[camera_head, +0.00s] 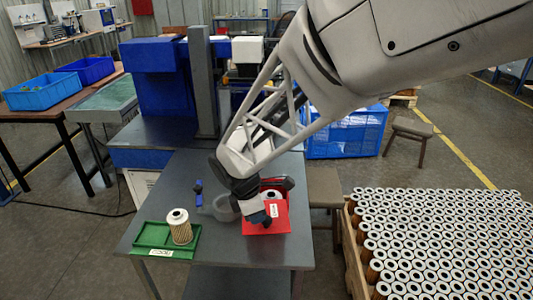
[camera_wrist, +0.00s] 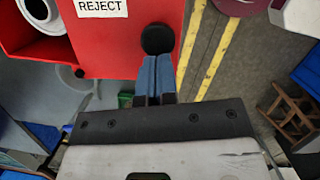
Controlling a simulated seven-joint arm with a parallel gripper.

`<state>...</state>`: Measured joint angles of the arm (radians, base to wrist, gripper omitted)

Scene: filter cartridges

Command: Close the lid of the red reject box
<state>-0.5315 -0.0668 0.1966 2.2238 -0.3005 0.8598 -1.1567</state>
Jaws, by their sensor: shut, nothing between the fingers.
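The red reject box (camera_wrist: 22,48) stands on the grey table; in the head view its opening shows behind my gripper. A filter cartridge with a white end (camera_wrist: 40,12) shows inside it. The red lid (camera_head: 255,226) stands open on the near side, with a white REJECT label (camera_wrist: 100,8). In the wrist view a round black knob (camera_wrist: 157,40) sits on the lid's edge. My gripper (camera_wrist: 159,58) is shut and empty, its blue fingertips right at the knob; I cannot tell whether they touch. In the head view my gripper (camera_head: 262,217) partly covers the box and lid.
A green tray (camera_head: 150,236) on the table's left holds an upright tan cartridge (camera_head: 180,226). A grey round cup (camera_head: 222,210) stands close left of the box. A crate packed with several cartridges (camera_head: 440,240) stands right of the table. The table front (camera_head: 235,255) is clear.

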